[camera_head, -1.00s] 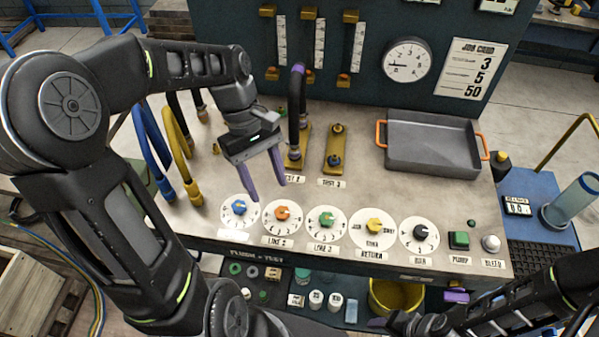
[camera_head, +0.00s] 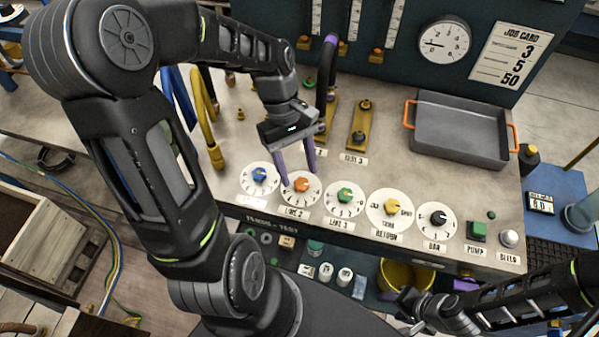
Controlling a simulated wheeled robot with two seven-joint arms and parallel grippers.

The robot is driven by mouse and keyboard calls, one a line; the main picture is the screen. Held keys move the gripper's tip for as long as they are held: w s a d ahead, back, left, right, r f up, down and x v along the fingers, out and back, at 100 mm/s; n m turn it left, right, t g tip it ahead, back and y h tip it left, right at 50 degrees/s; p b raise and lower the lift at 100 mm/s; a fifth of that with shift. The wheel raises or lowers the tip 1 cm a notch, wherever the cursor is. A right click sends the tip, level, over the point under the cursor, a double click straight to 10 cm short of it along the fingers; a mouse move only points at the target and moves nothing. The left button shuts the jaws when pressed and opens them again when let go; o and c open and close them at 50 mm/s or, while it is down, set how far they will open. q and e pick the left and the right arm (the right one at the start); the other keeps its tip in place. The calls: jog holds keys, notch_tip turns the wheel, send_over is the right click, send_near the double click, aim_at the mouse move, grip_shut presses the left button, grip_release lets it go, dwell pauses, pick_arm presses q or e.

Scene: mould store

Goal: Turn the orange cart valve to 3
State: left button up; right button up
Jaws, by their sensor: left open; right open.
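The orange valve knob (camera_head: 301,184) sits on a white round dial on the bench's front panel, with a label below it that seems to read LINE 2. My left gripper (camera_head: 298,178) points down with two purple fingers, open, at or just above the orange knob. Its fingers appear on either side of the knob; I cannot tell whether they touch it. The dial's numbers are too small to read surely. My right gripper (camera_head: 412,302) is low at the front right, below the panel, empty as far as I see.
A blue knob (camera_head: 260,174) is left of the orange one; green (camera_head: 345,195), yellow (camera_head: 391,206) and black (camera_head: 438,217) knobs are right. A grey tray (camera_head: 459,130) stands behind. A job card (camera_head: 511,58) reads 3, 5, 50. Hoses rise behind my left gripper.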

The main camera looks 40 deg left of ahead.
pick_arm(q)
jog(key=shift+x, duration=1.1)
jog(key=shift+c, duration=0.2)
grip_shut()
